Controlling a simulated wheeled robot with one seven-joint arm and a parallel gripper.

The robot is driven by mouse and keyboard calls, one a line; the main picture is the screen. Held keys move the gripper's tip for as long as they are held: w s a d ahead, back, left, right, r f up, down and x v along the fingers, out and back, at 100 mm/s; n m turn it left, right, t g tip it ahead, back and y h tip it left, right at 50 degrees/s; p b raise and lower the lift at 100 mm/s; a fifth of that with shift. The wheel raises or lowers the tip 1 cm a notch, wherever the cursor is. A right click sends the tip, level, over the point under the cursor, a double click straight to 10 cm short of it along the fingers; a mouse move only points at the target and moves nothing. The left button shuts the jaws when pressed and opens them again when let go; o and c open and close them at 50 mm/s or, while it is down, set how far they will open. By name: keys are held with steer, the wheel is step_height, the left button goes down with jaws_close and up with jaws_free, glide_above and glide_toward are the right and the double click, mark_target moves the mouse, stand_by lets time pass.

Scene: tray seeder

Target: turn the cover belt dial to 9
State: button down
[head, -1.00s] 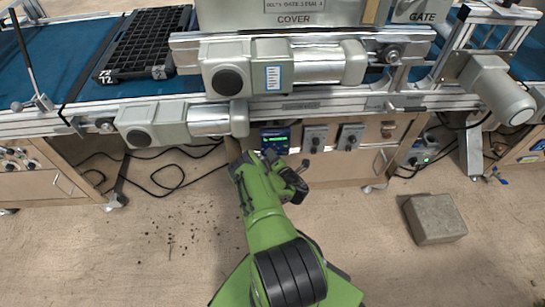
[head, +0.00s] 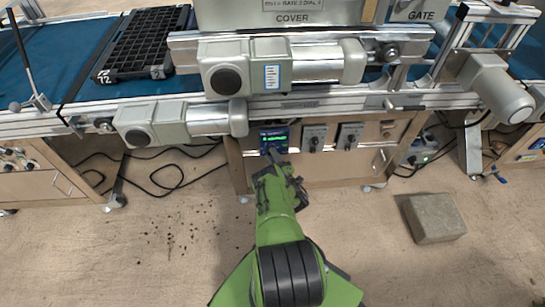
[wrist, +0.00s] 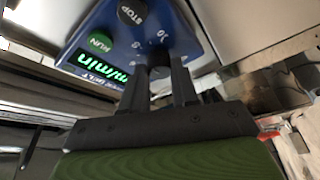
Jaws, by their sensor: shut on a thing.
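A blue control box (head: 274,138) with a lit green display hangs on the wooden front below the belt. In the wrist view, the blue panel (wrist: 183,37) shows a black STOP button (wrist: 131,12), a green RUN button (wrist: 99,43), a green display (wrist: 100,68) ending in "m/min", and a dark dial (wrist: 158,56) with scale numbers around it. My gripper (wrist: 160,78) is shut on the dial, one finger on each side. It also shows at the box in the head view (head: 272,154). The fingers hide part of the scale, and I cannot read the dial's setting.
Two grey switch boxes (head: 314,138) (head: 349,136) sit close to the right of the blue box. Motor housings (head: 180,122) overhang above. A black tray (head: 143,45) is on the blue belt. A grey block (head: 434,217) lies on the floor at right.

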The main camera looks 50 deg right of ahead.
steer(key=shift+f+m+h, duration=0.15)
steer(key=shift+m+h, duration=0.35)
steer(key=shift+m, duration=1.2)
steer(key=c, duration=0.9)
jaws_free()
steer(key=shift+o, duration=0.2)
